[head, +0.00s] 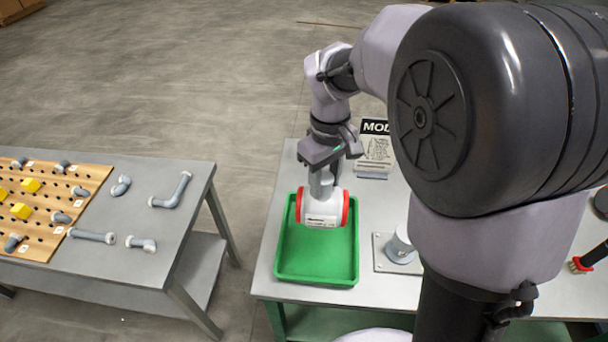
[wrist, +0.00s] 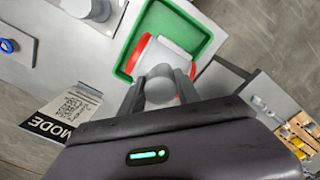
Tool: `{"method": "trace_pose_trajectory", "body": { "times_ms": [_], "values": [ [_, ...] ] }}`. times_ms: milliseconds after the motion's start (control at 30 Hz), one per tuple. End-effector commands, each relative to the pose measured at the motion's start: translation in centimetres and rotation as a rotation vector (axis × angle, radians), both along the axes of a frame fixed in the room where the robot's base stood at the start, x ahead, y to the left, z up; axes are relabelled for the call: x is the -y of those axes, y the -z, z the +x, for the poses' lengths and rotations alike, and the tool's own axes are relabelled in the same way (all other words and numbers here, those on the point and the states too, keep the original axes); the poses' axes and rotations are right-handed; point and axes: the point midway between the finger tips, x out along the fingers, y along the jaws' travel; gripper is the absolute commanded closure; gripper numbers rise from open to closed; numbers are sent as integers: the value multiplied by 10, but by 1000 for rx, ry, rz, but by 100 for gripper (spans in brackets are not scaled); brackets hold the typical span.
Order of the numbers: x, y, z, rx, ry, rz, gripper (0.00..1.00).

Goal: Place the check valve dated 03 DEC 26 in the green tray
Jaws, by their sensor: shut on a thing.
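My gripper (head: 322,178) points down over the green tray (head: 318,275) and is shut on a white check valve (head: 322,208) with red end rings. The valve shows above the tray's back half; I cannot tell whether it touches the tray floor. The label on the valve is too small to read. In the wrist view, the valve (wrist: 158,56) is between the fingers of my gripper (wrist: 160,88), with the green tray (wrist: 205,40) behind it.
A grey fitting on a plate (head: 398,250) stands right of the tray. A printed sign (head: 375,150) stands behind it. On the left, a separate table (head: 150,185) holds a wooden pegboard (head: 50,205), grey pipe pieces and yellow blocks. My arm hides part of the right table.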

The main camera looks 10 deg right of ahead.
Motion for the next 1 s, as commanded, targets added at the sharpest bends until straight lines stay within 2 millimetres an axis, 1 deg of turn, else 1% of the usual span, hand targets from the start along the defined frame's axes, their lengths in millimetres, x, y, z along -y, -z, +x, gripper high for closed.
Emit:
{"method": "trace_pose_trajectory", "body": {
  "times_ms": [33,67,300,467,633,733,1000],
  "values": [
    [0,0,3,-1,0,0,100],
    [0,3,5,-1,0,0,100],
    [0,52,8,1,2,2,100],
    [0,72,8,2,3,2,100],
    [0,104,7,0,2,1,100],
    [0,112,8,3,3,1,100],
    [0,111,8,4,3,2,100]
  ]
}}
